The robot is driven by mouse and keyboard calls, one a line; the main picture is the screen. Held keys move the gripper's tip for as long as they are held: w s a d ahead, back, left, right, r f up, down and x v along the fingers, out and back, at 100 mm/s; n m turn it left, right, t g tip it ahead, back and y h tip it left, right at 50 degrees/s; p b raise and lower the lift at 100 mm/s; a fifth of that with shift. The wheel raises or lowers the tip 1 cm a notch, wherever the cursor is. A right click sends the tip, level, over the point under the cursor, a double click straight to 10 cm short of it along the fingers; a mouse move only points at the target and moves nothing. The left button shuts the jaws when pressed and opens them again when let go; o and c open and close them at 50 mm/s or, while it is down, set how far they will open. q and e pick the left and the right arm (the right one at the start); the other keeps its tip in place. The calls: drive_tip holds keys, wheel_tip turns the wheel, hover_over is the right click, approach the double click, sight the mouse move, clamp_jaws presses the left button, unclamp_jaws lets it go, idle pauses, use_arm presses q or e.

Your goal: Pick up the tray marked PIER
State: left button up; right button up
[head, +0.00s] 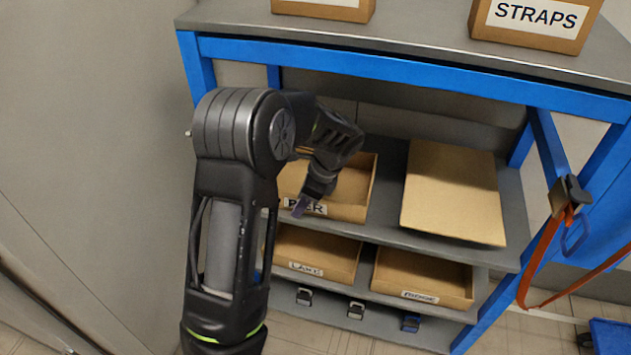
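The tray marked PIER (348,212) is an open cardboard tray on the upper inner shelf of a blue-framed rack, on the left side. Its label on the front is partly covered by my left gripper. My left gripper (303,207) is at the tray's front, with its fingertips over the label. I cannot tell whether it touches the tray or how far its fingers are apart. My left forearm hides the tray's left part. My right gripper is not in view.
A flat cardboard piece (455,190) lies right of the tray. Below are trays marked LAKE (325,252) and possibly RIDGE (420,278). A STRAPS box (538,22) stands on the rack top (420,30). An orange strap (540,255) hangs at the right post.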

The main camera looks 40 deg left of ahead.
use_arm(q)
drive_tip(key=shift+c, duration=0.5)
clamp_jaws()
idle(0.8)
